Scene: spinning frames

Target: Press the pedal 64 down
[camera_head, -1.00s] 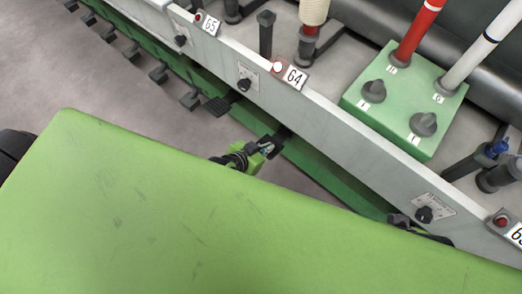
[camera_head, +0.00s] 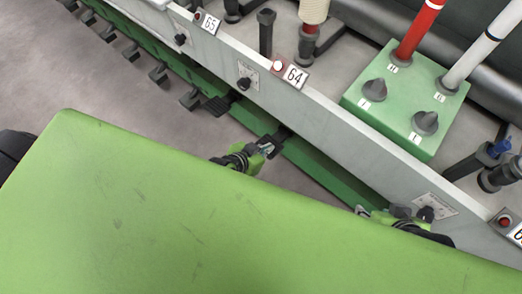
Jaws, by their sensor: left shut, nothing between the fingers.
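The number plate 64 (camera_head: 294,75) is on the top edge of the grey machine rail, beside a lit red-rimmed lamp (camera_head: 278,65). Below it, a dark pedal (camera_head: 281,133) juts from the green lower beam. My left gripper (camera_head: 268,148) is shut and empty, with its fingertips at this pedal; I cannot tell whether they touch it. Another dark pedal (camera_head: 220,103) juts out further left, clear of my arms. Which of the two belongs to 64 is not certain. My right gripper (camera_head: 364,211) shows partly beyond my green body at the right, near the rail; its fingers are too small to read.
The grey rail (camera_head: 335,118) and green beam (camera_head: 317,170) run diagonally across the view. A green box (camera_head: 398,125) with knobs and bobbins stands behind the rail. More pedals (camera_head: 158,72) line the beam at upper left. The grey floor (camera_head: 100,85) there is clear.

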